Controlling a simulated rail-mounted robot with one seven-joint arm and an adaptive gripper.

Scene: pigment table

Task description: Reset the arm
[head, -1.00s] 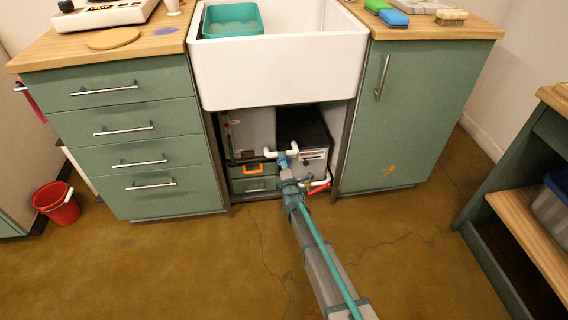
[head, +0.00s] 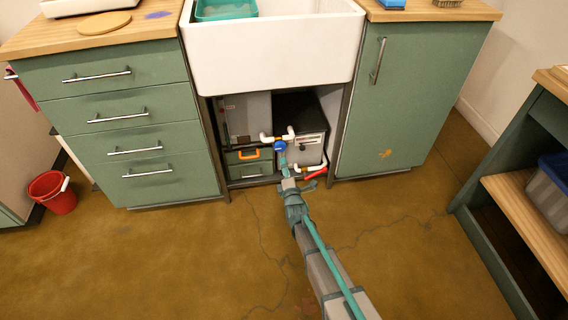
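My arm reaches in from the bottom right toward the open space under the white sink. My gripper (head: 284,166) is at its far end, just in front of the pipework. It is small and seen from behind, so I cannot tell whether its fingers are open or shut. A round blue part (head: 280,147), perhaps a valve knob, shows just beyond the gripper tip. I cannot tell whether the two touch. White pipe elbows (head: 266,137) sit beside it, and a red handle (head: 316,172) is to the right of the gripper.
The white sink (head: 270,60) overhangs the opening. Green drawers (head: 120,115) stand left and a green cupboard door (head: 395,110) right. A dark box (head: 300,108) and an orange handle (head: 249,155) are inside. A red bucket (head: 55,193) and wooden shelf (head: 535,215) flank clear floor.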

